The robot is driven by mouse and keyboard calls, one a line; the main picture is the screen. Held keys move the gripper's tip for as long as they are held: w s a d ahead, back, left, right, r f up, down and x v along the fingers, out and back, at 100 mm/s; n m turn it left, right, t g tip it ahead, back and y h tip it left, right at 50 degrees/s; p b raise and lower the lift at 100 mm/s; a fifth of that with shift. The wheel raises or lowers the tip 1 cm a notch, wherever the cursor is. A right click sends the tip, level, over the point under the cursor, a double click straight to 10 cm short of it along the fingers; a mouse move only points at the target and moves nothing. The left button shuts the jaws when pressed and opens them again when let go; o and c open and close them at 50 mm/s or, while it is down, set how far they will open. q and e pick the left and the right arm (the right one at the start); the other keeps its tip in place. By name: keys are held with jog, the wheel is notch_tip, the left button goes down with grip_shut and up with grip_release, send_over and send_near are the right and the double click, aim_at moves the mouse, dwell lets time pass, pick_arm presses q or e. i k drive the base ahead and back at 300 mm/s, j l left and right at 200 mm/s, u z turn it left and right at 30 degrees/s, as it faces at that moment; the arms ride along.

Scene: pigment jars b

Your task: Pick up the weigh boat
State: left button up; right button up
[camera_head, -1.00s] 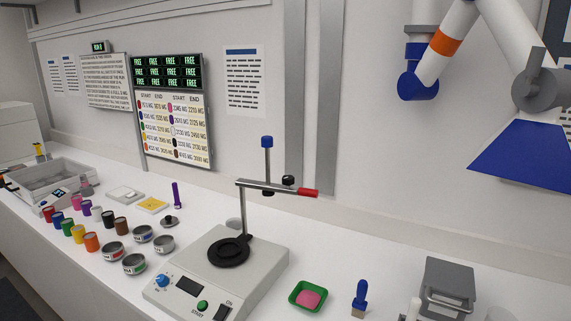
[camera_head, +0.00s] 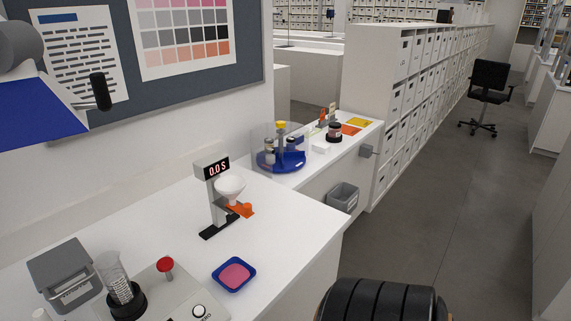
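A small blue square dish (camera_head: 250,286) with a flat pink content (camera_head: 235,274) lies on the white counter, near its front edge. It is the thing here that looks most like a weigh boat, but I cannot tell for sure. Behind it stands a device with a display reading 0.0 S (camera_head: 216,168), a white funnel-like bowl (camera_head: 229,188) and an orange part below (camera_head: 241,209).
Left of the dish are a device with a red knob (camera_head: 165,265), a glass cylinder (camera_head: 112,272) and a grey box (camera_head: 62,272). A blue round carrier (camera_head: 281,161) stands farther back. A blue hood (camera_head: 35,113) hangs upper left. The counter (camera_head: 290,215) right of the dish is clear.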

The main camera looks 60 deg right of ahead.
aim_at(236, 273)
jog(key=z, duration=1.6)
